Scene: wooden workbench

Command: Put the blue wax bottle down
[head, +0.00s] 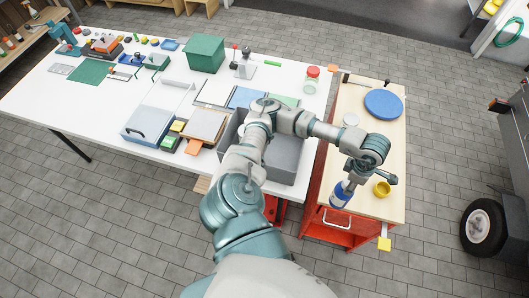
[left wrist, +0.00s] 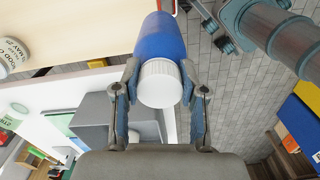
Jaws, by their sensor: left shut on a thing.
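The blue wax bottle (head: 340,196) is in my left gripper (head: 348,184), at the near left part of the wooden worktop (head: 352,91) on the red cart. In the left wrist view the blue bottle (left wrist: 160,36) has a ribbed white cap (left wrist: 160,84) towards the palm. The two fingers of my left gripper (left wrist: 160,92) are shut on it from both sides, near the cap. Whether the bottle's far end touches the worktop cannot be told. My right gripper is not in view.
A yellow cup (head: 382,189) stands just right of the bottle. A grey bin (head: 285,160) and a white table (head: 110,112) with many items are to the left.

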